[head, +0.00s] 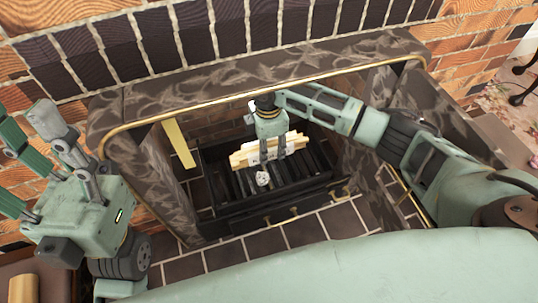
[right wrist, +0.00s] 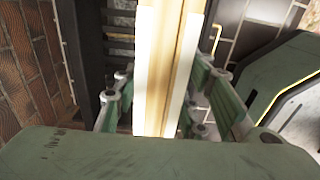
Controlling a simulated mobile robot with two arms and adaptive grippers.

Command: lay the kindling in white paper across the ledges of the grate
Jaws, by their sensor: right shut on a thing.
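The kindling in white paper (head: 242,157) is a bundle of pale sticks, held roughly level over the dark grate (head: 235,208) inside the fireplace. My right gripper (head: 276,152) is shut on its middle from above. In the right wrist view, the bundle (right wrist: 172,60) runs between the fingers, with white along both sides. I cannot tell whether it touches the grate's ledges. The grate's back is partly hidden by the bundle and my gripper. My left gripper (head: 45,150) is empty and open, outside the fireplace at the left.
A pale yellow strip (head: 178,143) stands left of the grate. The tiled hearth (head: 265,243) in front is clear.

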